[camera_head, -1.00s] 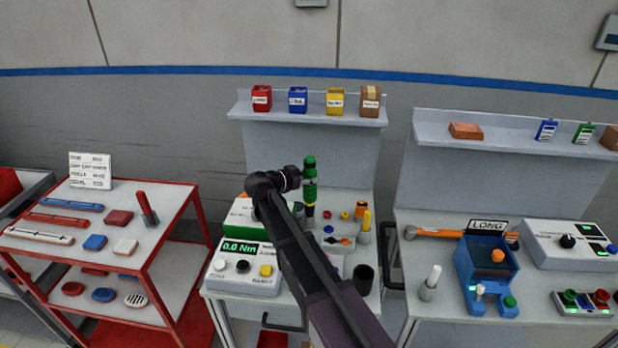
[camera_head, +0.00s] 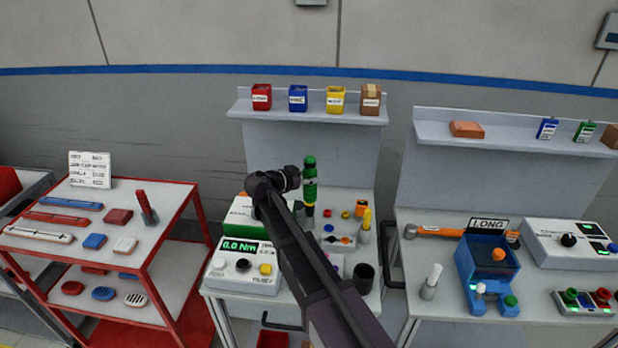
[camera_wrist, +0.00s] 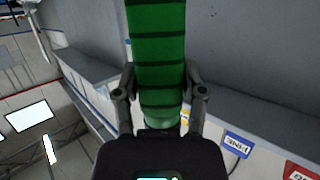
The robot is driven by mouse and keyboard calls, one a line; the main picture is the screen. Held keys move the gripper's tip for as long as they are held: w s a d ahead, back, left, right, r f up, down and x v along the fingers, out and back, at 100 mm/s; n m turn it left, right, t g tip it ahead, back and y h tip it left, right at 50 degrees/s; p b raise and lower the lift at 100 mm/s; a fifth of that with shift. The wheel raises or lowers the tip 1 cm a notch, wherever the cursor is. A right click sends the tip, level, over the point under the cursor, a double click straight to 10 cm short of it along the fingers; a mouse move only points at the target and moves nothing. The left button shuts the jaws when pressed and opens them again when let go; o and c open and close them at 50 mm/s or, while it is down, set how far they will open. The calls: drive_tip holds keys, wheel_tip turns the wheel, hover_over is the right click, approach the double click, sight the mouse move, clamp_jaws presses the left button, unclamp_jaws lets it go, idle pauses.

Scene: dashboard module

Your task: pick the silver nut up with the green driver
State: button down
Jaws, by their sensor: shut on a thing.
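In the wrist view the driver (camera_wrist: 158,55) rises between the two dark fingers. The driver's bottom end is near the small parts on the bench; I cannot tell whether it touches anything. I cannot make out the silver nut; it is too small or hidden behind my arm or the driver.
Small coloured parts, a yellow-handled tool (camera_head: 366,226) and a dark cup (camera_head: 364,278) stand right of the driver. A torque meter reading 0.0 Nm (camera_head: 243,266) is at the front left. A shelf (camera_head: 310,111) with several boxes is behind. A red cart (camera_head: 65,222) stands left.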

sight(306, 165)
drive_tip(key=shift+r, duration=0.1)
drive_tip(key=shift+r+p, duration=2.15)
drive_tip(key=shift+p, duration=0.1)
